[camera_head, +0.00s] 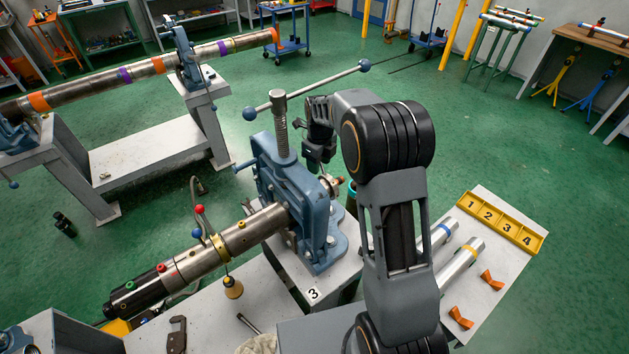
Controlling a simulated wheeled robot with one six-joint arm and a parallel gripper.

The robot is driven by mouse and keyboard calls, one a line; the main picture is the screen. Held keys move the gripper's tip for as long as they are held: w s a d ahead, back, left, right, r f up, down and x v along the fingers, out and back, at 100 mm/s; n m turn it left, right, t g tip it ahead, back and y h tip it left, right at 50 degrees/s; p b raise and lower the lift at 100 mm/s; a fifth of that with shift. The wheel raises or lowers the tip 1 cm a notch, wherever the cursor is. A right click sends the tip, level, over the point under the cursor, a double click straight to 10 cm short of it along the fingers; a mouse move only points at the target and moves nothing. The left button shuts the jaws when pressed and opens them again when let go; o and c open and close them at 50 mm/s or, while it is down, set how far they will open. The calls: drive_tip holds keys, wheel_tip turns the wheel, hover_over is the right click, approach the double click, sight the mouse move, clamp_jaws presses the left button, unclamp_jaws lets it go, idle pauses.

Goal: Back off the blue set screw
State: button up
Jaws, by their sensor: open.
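A steel pipe (245,232) lies clamped in a blue pipe vise (283,185) on the grey bench marked 3. Several small coloured knobs sit along the pipe, left of the vise. A blue one (196,234) shows on the pipe's upper side, below a red ball (199,210) on a bent rod. I cannot tell for certain whether this blue knob is the set screw. My gripper (318,158) is open, beyond the vise and right of its tall threaded spindle. It is well apart from the blue knob. My arm hides part of the bench behind it.
The vise's long handle (320,88) with blue ball ends spans above and near my gripper. A yellow numbered tray (500,222), short pipes (462,262) and orange wedges (491,280) lie at right. A second bench (150,150) with a long pipe stands at upper left.

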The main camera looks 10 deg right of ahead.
drive_tip(key=shift+w+a+f+m, duration=0.1)
drive_tip(key=shift+w+f+m, duration=0.2)
drive_tip(key=shift+f, duration=0.1)
drive_tip(key=shift+w+f+p, duration=0.1)
drive_tip(key=shift+f+p, duration=0.95)
drive_tip(key=shift+f, duration=2.7)
drive_tip(key=shift+c, duration=0.2)
clamp_jaws()
